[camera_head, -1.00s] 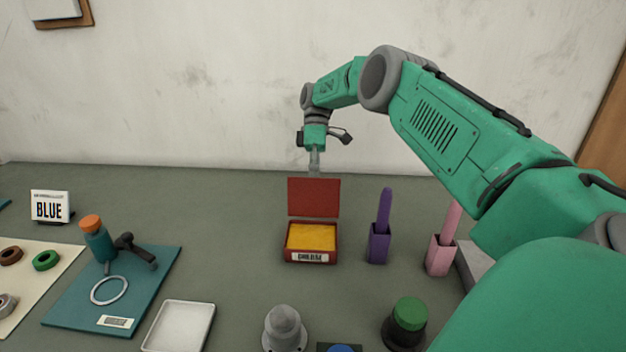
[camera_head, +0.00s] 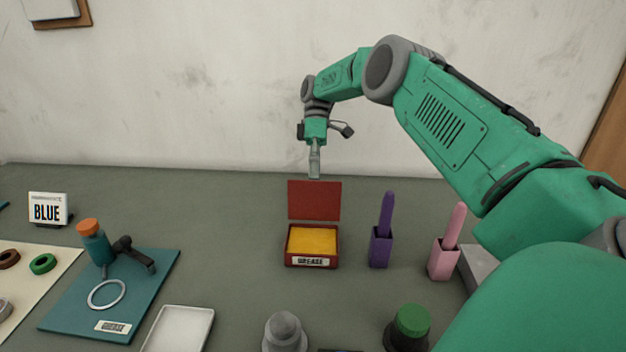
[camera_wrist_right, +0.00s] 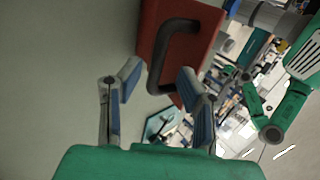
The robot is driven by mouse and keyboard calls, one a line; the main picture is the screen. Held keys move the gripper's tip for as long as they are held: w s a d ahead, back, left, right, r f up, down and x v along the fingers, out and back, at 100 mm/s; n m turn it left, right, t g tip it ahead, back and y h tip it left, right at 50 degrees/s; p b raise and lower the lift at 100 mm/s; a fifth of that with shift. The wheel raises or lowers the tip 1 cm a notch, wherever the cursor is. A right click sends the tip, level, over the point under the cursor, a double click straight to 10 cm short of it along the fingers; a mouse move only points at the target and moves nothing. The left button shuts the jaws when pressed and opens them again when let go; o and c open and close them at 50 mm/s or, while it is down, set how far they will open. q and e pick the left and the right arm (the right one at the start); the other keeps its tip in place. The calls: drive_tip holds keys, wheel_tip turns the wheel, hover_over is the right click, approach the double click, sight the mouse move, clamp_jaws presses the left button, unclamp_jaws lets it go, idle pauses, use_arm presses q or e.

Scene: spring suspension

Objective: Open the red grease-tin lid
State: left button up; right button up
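The red grease tin (camera_head: 289,259) stands on the table with a label reading GREASE and yellow grease inside. Its red lid (camera_head: 314,200) stands up at the back of the tin, open. My right gripper (camera_head: 314,172) is just above and behind the lid's top edge. In the right wrist view, my right gripper (camera_wrist_right: 158,95) has its two fingers spread apart. My left gripper is in neither view.
A purple holder (camera_head: 380,248) and a pink holder (camera_head: 443,262) stand right of the tin. A teal mat (camera_head: 75,300) with an orange-capped bottle (camera_head: 94,242) lies left. A white tray (camera_head: 180,330) and a green-topped piece (camera_head: 411,322) are in front.

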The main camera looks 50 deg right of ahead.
wheel_tip(320, 180, up, 8)
idle(0.4)
drive_tip(key=shift+d+f, duration=0.1)
